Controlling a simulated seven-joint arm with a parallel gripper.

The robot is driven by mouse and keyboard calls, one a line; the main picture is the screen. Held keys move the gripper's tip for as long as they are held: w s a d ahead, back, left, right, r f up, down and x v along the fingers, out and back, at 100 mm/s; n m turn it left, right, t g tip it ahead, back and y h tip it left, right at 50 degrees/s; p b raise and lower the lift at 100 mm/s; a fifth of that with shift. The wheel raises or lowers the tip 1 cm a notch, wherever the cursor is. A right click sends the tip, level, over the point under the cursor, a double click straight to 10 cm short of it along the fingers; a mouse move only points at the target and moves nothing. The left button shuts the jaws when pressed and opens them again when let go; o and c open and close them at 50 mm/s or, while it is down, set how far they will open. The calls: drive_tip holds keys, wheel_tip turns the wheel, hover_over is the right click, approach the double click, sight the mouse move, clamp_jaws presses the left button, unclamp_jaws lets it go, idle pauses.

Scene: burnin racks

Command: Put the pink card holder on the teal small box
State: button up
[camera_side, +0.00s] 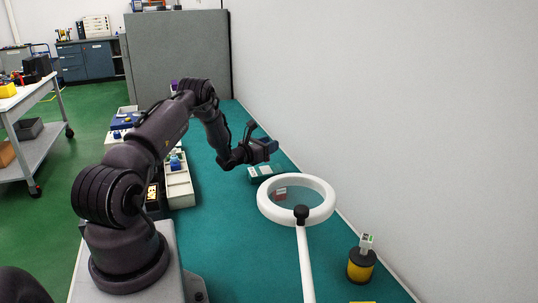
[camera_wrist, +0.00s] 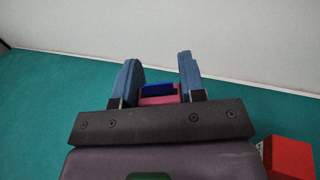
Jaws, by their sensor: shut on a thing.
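My gripper (camera_wrist: 159,80) is shut on the pink card holder (camera_wrist: 158,99), which sits between the two blue fingers in the wrist view. A dark blue piece shows at the card holder's upper edge. In the side view my gripper (camera_side: 268,148) hangs above the teal bench, and I cannot make out the card holder there. A small box (camera_side: 260,174), teal with pale patches on top, lies on the bench just below my gripper, with a gap between them. This box is not clear in the wrist view.
A white ring magnifier (camera_side: 264,207) stands close in front; a small reddish block (camera_side: 280,192) shows through it. A red block (camera_wrist: 291,158) is at the wrist view's lower right. A yellow-black cylinder (camera_side: 361,268) stands near the right wall. Pale trays (camera_side: 180,188) line the left edge.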

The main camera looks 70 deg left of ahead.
drive_tip(key=shift+w+a+f, duration=0.25)
drive_tip(key=shift+w+f, duration=0.05)
drive_tip(key=shift+f, duration=1.6)
drive_tip(key=shift+f, duration=0.15)
drive_tip(key=o, duration=0.9)
